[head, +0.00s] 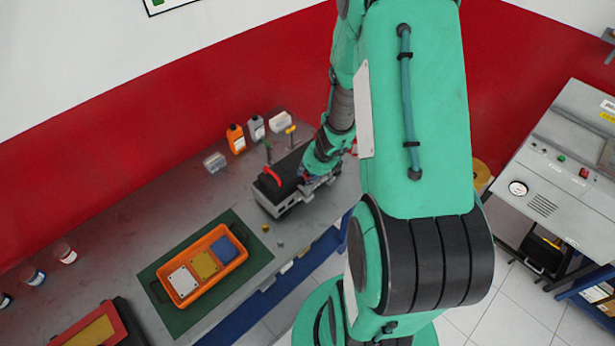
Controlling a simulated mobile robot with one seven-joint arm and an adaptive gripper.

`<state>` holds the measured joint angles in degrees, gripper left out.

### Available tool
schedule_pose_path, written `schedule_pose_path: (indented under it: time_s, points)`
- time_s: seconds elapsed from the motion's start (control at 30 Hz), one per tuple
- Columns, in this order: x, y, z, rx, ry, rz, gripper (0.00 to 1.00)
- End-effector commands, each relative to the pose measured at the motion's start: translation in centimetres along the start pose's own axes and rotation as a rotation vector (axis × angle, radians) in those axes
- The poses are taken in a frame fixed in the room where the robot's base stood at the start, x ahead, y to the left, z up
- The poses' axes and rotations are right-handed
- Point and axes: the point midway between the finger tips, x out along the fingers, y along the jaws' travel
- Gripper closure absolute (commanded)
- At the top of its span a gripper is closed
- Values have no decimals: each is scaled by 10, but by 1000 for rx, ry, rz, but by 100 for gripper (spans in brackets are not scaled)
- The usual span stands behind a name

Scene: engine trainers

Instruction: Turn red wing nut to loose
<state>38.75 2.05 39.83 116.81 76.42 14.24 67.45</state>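A dark block-shaped engine trainer with a grey front (293,203) stands on the grey workbench, near the wall. A curved red part (272,177) sits on its left end; I cannot tell whether it belongs to the wing nut. I cannot make out a red wing nut clearly. My green arm reaches down from the right, and my gripper (307,180) is at the trainer's front right side. The arm hides the trainer's right part. The fingertips are too small and covered to show whether they are open, shut or touching anything.
An orange tray (168,287) with white, yellow and blue pieces lies on a green mat (250,262), left of the trainer. Orange (236,139) and grey (257,128) bottles stand behind the trainer. A red case (62,338) and several small jars are farther left.

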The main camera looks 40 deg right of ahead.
Motion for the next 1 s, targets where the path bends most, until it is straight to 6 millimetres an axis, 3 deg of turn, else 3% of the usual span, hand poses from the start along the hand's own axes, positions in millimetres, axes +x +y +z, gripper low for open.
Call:
schedule_pose_path:
  time_s: [0.37,0.4,0.53,0.57,1.0]
  points:
    - [4,0,0,0,0,0,71]
    - [4,0,0,0,0,0,73]
    - [4,0,0,0,0,0,99]
    - [4,0,0,0,0,0,100]
    - [3,-1,2,-22,-3,9,100]
